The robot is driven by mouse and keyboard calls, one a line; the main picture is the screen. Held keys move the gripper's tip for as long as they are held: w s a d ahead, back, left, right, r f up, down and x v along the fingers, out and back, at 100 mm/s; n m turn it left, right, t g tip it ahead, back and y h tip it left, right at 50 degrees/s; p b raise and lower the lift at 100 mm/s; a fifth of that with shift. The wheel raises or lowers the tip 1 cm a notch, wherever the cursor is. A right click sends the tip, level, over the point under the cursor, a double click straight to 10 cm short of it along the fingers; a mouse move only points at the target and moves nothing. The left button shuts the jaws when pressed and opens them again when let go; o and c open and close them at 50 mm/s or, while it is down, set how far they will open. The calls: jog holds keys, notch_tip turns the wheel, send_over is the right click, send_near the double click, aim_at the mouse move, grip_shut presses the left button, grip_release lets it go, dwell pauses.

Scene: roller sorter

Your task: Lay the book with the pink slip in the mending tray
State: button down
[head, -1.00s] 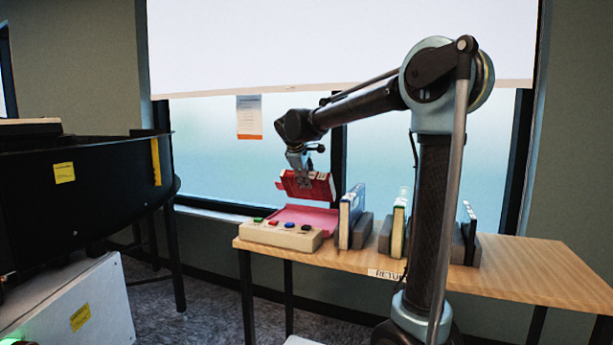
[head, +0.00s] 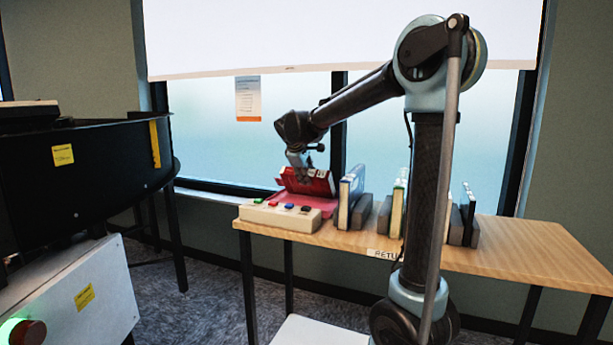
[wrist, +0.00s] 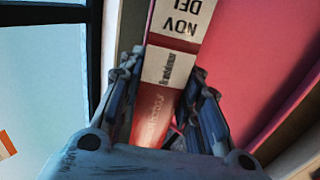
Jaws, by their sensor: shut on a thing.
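My gripper (head: 303,174) is shut on a red book (head: 318,185), which it holds tilted over the pink tray (head: 318,206) at the left end of the wooden table. In the wrist view the red book (wrist: 153,112) sits between the two fingers, its spine with white labels facing the camera. The pink tray (wrist: 265,60) shows beside it on the right. In the head view the book's lower edge is close to the tray; I cannot tell if it touches. I see no pink slip on the book.
A beige box with coloured buttons (head: 279,217) stands in front of the tray. Books between dark bookends, a blue one (head: 346,198) nearest, stand right of it. The table's right end (head: 530,250) is clear. A black round machine (head: 90,165) stands at left.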

jog(key=c, duration=1.1)
grip_release()
jog(key=shift+r, duration=0.1)
jog(key=shift+v, duration=4.45)
jog(key=shift+s, duration=0.1)
